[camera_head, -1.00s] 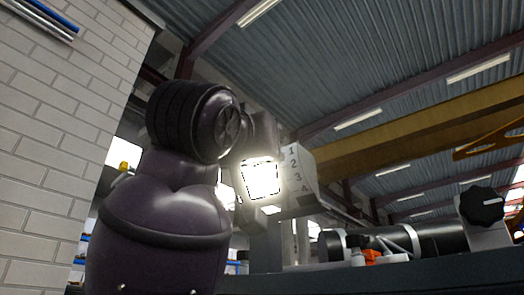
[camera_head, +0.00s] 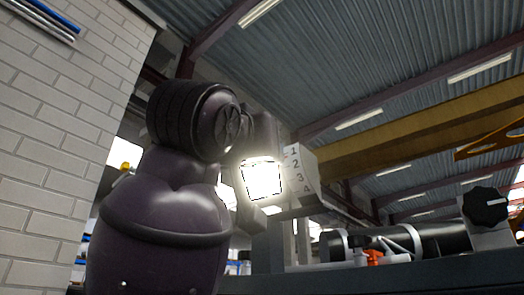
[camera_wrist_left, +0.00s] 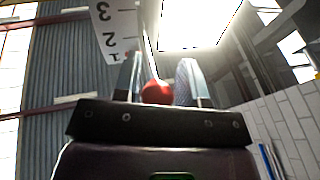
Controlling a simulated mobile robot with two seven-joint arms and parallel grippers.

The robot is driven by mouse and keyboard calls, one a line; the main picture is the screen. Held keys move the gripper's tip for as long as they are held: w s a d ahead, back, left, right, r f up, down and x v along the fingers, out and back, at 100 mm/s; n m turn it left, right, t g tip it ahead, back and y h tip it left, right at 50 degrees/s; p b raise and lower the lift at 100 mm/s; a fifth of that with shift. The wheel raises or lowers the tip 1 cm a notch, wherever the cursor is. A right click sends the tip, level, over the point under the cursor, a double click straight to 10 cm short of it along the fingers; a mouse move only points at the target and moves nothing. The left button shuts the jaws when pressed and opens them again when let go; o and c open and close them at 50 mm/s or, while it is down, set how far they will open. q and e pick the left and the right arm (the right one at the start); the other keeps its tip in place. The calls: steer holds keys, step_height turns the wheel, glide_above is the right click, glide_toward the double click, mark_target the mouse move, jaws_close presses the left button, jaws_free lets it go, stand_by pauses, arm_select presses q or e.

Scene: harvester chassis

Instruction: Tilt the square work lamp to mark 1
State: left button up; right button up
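The square work lamp (camera_head: 262,179) glows white in the middle of the head view, just right of my left arm. It also shows at the top of the left wrist view (camera_wrist_left: 197,20). A pale scale plate (camera_head: 303,178) with marks 1 to 4 stands right beside it, 1 at the top. The wrist view shows marks 1, 2 and 3 on the plate (camera_wrist_left: 113,28). My left gripper (camera_wrist_left: 158,82) has its fingers on both sides of a red ball-shaped knob (camera_wrist_left: 157,92), apparently touching it. The arm hides the gripper in the head view. I cannot tell which mark the lamp points at.
A black dial (camera_head: 485,207) on a pale block sits at the right. A dark cylinder (camera_head: 428,240) and small orange-red parts (camera_head: 374,257) lie on the chassis ledge. A white brick wall (camera_head: 50,150) stands at the left.

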arm_select(q)
steer(key=shift+s+f, duration=0.1)
steer(key=shift+s, duration=0.1)
steer(key=b+v, duration=0.3)
steer(key=v, duration=0.7)
steer(key=shift+s+a, duration=0.15)
steer(key=shift+a, duration=0.05)
arm_select(e)
steer(key=shift+w+f, duration=0.55)
steer(key=shift+f, duration=0.35)
